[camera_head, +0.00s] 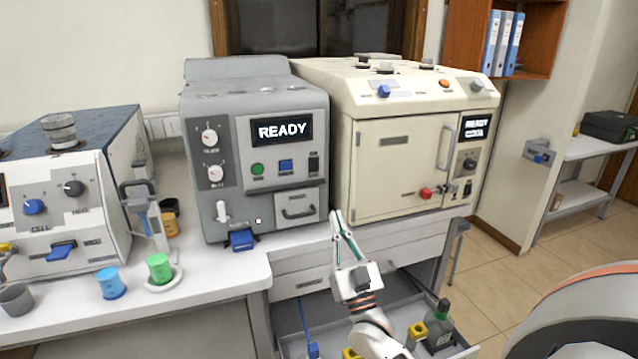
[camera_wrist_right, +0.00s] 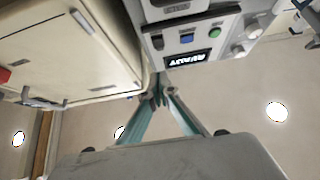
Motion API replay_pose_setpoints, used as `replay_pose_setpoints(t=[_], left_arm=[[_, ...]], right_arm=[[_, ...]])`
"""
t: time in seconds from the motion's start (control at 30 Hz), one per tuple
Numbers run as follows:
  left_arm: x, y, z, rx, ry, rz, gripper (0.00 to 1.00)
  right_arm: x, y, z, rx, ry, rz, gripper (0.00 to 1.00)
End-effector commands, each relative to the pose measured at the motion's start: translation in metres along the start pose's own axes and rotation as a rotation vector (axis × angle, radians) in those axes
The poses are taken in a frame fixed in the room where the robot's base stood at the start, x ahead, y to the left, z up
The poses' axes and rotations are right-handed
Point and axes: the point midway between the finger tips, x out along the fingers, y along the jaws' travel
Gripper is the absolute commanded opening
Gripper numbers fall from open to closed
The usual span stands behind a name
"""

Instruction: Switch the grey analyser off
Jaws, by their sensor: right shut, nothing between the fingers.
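The grey analyser (camera_head: 195,130) stands on the bench left of centre. Its display (camera_head: 281,130) reads READY. Below it are a green button (camera_head: 257,169), a blue button (camera_head: 286,165) and a dark switch (camera_head: 313,162). My left gripper is out of view.
A cream machine (camera_head: 380,165) stands close on the analyser's right. A white machine (camera_head: 75,220) stands on the left. Blue (camera_head: 111,284) and green (camera_head: 159,268) cups are on the bench. An open drawer (camera_head: 290,325) with bottles lies below my right arm.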

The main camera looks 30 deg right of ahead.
Motion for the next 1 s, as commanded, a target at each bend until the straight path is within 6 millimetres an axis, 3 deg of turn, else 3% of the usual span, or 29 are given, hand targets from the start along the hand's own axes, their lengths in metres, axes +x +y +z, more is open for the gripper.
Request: replay_pose_setpoints(t=[0.23,0.67,0.8,1.0], left_arm=[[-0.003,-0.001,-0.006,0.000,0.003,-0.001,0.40],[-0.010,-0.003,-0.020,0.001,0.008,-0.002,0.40],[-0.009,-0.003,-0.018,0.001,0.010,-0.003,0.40],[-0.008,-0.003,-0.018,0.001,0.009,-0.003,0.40]], right_arm=[[0.023,0.000,-0.002,-0.001,0.003,-0.001,0.00],[0.106,-0.001,-0.001,-0.001,0.002,-0.002,0.00],[0.117,-0.001,0.017,-0.001,-0.001,-0.001,0.00],[0.126,-0.001,0.027,0.000,-0.001,-0.002,0.00]])
